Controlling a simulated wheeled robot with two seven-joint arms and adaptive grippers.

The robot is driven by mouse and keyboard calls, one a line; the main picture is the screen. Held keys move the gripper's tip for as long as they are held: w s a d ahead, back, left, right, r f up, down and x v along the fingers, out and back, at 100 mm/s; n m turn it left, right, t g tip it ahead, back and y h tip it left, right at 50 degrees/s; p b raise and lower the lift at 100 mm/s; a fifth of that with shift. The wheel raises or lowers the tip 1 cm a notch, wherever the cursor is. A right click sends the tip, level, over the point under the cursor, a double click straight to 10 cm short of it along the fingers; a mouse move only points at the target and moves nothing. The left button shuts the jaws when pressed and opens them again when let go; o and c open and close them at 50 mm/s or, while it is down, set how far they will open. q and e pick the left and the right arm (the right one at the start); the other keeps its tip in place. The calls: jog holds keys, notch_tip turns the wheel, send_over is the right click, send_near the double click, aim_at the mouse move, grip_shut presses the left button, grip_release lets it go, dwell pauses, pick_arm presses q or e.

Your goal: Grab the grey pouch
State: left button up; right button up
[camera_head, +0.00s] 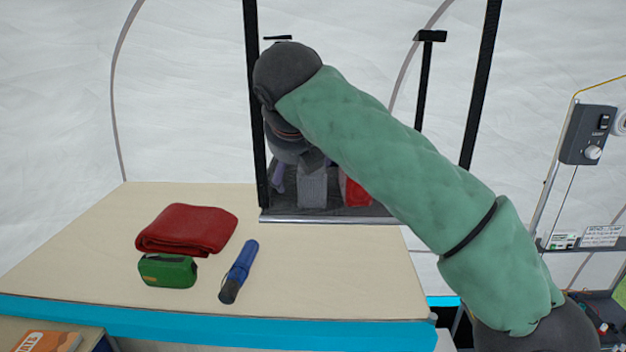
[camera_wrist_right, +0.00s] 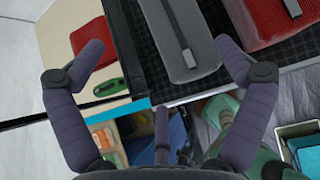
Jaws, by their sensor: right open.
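The grey pouch (camera_head: 313,188) stands on the dark shelf behind the table, partly covered from above by my right arm. In the right wrist view, the grey pouch (camera_wrist_right: 172,35) lies on a black mesh surface, with a dark strip along its face. My right gripper (camera_wrist_right: 160,55) is open, its purple-grey fingers spread wide to either side of the pouch's near end. I see no contact with it. In the head view, my right gripper (camera_head: 300,157) hangs just above the shelf; its fingertips are mostly hidden. My left gripper is not in view.
A red pouch (camera_head: 354,190) is right of the grey one on the shelf (camera_head: 325,217). A black post (camera_head: 254,100) rises at the shelf's left. The table (camera_head: 330,280) holds a red folded cloth (camera_head: 187,229), a green case (camera_head: 167,271) and a blue flashlight (camera_head: 239,270); its right part is clear.

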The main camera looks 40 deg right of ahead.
jog(key=shift+w+a+f, duration=0.1)
jog(key=shift+w+a, duration=0.05)
jog(key=shift+a, duration=0.1)
jog(key=d, duration=0.1)
jog(key=d+f, duration=0.1)
jog(key=d, duration=0.1)
jog(key=d+f, duration=0.1)
jog(key=shift+w+d, duration=0.1)
jog(key=shift+d, duration=0.1)
jog(key=shift+w+a+f+p, duration=0.1)
jog(key=shift+w+f+p, duration=0.05)
jog(key=shift+w+f, duration=0.45)
jog(key=shift+w+a+f+p, duration=0.15)
jog(key=shift+w+f, duration=0.2)
jog(key=shift+w, duration=0.3)
jog(key=shift+s+d+f, duration=0.1)
jog(key=shift+s+d, duration=0.05)
jog(key=shift+d, duration=0.5)
jog(key=shift+c, duration=0.6)
jog(key=c, duration=0.5)
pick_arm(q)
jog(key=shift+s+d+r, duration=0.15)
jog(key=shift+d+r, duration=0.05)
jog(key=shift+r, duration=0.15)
pick_arm(e)
jog(key=shift+a, duration=0.3)
jog(key=c, duration=0.5)
